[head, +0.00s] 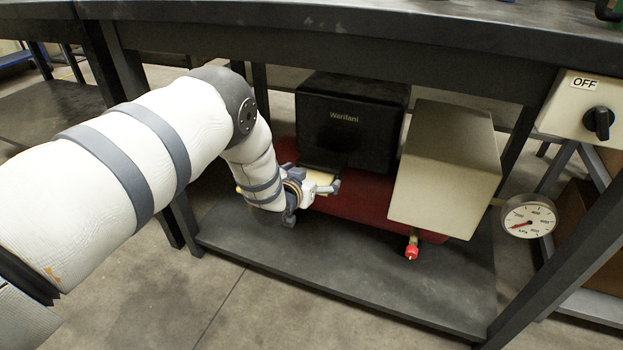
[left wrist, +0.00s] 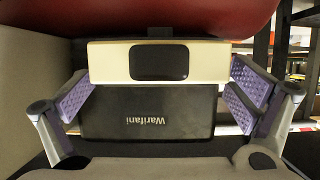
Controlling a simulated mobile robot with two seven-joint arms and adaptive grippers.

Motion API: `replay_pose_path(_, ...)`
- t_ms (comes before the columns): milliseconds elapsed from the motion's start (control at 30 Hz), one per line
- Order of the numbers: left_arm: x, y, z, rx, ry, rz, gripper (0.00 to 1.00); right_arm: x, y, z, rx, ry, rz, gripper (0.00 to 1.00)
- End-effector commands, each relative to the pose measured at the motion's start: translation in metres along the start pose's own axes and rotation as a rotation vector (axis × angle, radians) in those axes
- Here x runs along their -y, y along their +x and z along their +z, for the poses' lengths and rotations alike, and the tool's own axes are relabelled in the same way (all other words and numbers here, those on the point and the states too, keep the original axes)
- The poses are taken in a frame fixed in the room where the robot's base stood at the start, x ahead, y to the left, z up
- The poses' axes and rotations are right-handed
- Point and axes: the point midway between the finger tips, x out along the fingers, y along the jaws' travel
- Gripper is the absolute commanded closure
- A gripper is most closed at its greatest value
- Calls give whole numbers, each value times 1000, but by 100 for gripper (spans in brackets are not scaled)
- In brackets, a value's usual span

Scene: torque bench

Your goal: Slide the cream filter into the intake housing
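The cream filter (left wrist: 110,62) is a wide cream block with a dark rounded recess in its middle. My left gripper (left wrist: 162,80) has its purple-padded fingers at both short ends of it, seemingly touching. In the head view the filter is a thin cream strip (head: 322,178) at my left gripper (head: 316,190), below the front of the black housing. The black intake housing (head: 345,118), marked "Warifani", stands behind; its face (left wrist: 150,102) shows upside down in the left wrist view. How far the filter sits inside the housing is hidden. My right gripper is not in view.
A red tank (head: 368,196) lies under the housing. A beige box (head: 448,165) stands at right, with a red-capped valve (head: 411,252) and gauge (head: 529,216). The bench top (head: 330,28) hangs overhead. The lower shelf (head: 340,270) is clear in front.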

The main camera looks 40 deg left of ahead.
Motion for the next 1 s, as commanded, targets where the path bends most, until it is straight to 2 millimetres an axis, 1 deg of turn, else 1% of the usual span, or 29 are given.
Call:
replay_pose_path(167, 0, -1, 1, 2, 0, 0, 0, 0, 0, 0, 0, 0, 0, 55)
replay_pose_path(267, 0, -7, 1, 4, 0, 0, 0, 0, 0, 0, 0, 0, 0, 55)
replay_pose_path(367, 0, -26, 1, 5, -2, 0, 0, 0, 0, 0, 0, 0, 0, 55)
replay_pose_path(600, 0, -88, 0, 4, 0, 0, 0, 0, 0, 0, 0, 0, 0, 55)
replay_pose_path(700, 0, -106, 1, 2, 0, 0, 0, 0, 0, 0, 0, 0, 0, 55)
replay_pose_path(833, 0, -119, 0, 2, 0, 0, 0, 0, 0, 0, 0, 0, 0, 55)
replay_pose_path(1000, 0, -121, 0, 0, 0, 0, 0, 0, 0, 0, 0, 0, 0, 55)
